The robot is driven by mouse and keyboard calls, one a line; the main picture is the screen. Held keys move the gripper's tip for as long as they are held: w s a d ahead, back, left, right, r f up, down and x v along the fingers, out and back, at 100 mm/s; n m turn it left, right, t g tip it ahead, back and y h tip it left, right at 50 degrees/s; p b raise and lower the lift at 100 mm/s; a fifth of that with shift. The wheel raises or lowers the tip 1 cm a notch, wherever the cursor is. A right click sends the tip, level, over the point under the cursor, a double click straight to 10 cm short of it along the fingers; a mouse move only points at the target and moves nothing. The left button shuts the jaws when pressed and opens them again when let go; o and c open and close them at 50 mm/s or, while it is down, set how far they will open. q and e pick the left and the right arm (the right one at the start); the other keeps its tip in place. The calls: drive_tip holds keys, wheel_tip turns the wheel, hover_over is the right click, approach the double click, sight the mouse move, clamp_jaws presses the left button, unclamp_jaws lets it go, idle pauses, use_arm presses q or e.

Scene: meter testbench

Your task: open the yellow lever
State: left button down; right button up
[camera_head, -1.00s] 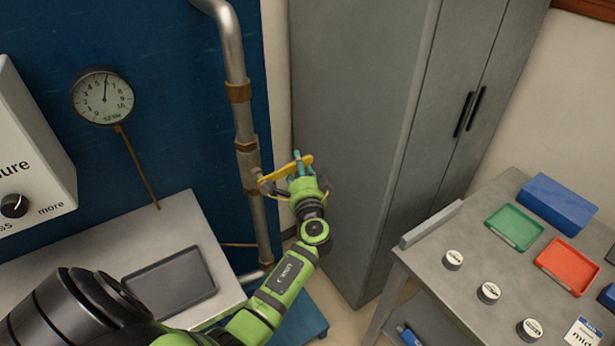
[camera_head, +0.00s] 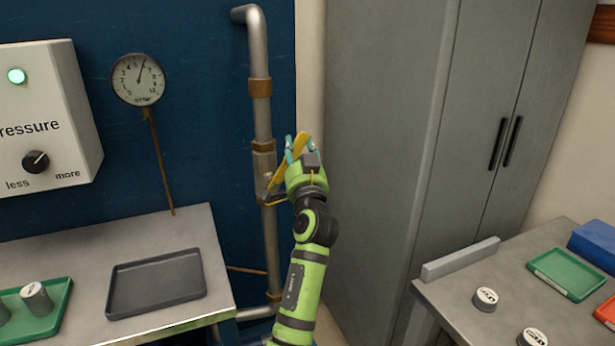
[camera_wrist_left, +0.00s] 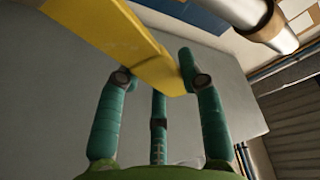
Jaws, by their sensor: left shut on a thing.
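The yellow lever (camera_head: 288,170) is on the vertical metal pipe (camera_head: 262,125), at its valve, in the head view. It slants up and to the right from the pipe. My left gripper (camera_head: 299,148) is at the lever's upper end, shut on it. In the left wrist view the lever (camera_wrist_left: 125,40) runs from the upper left to between the teal fingers of my left gripper (camera_wrist_left: 165,78). The gripper hides part of the lever in the head view. My right gripper is not in view.
A grey cabinet (camera_head: 385,150) stands close right of my left gripper. A pressure box (camera_head: 50,100) and a round gauge (camera_head: 138,80) are on the left. A table (camera_head: 75,250) with a dark tray (camera_head: 157,283) is lower left. Another table (camera_head: 445,300) is lower right.

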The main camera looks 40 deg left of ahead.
use_arm(q)
drive_tip(key=n+b, duration=0.1)
drive_tip(key=s+n+g+y+b, duration=0.1)
drive_tip(key=n+b, duration=0.1)
drive_tip(key=s+a+r+n+b, duration=0.1)
drive_tip(key=shift+s+n+y+b, duration=0.15)
drive_tip(key=shift+n+y+b, duration=0.15)
drive_tip(key=shift+y+b, duration=0.1)
drive_tip(key=shift+s+n+g+y+b, duration=0.25)
drive_tip(key=shift+n+g+y+b, duration=0.05)
drive_tip(key=shift+n+g+b, duration=0.2)
drive_tip(key=shift+s+a+r+n+g+b, duration=0.25)
drive_tip(key=shift+s+n+g+b, duration=0.2)
drive_tip(key=shift+n+b, duration=0.5)
drive_tip(key=shift+s+a+r+n+g+y+b, duration=0.15)
drive_tip(key=shift+s+n+g+y+b, duration=0.2)
drive_tip(key=shift+n+b, duration=0.3)
drive_tip(key=shift+s+a+r+n+g+y+b, duration=0.2)
drive_tip(key=shift+s+n+g+y+b, duration=0.15)
drive_tip(key=shift+n+b, duration=0.3)
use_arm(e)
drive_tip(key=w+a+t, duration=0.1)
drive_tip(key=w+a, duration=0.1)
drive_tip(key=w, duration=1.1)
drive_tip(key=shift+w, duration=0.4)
use_arm(q)
drive_tip(key=c, duration=0.8)
unclamp_jaws()
drive_tip(key=shift+s, duration=0.15)
drive_tip(key=shift+o, duration=0.2)
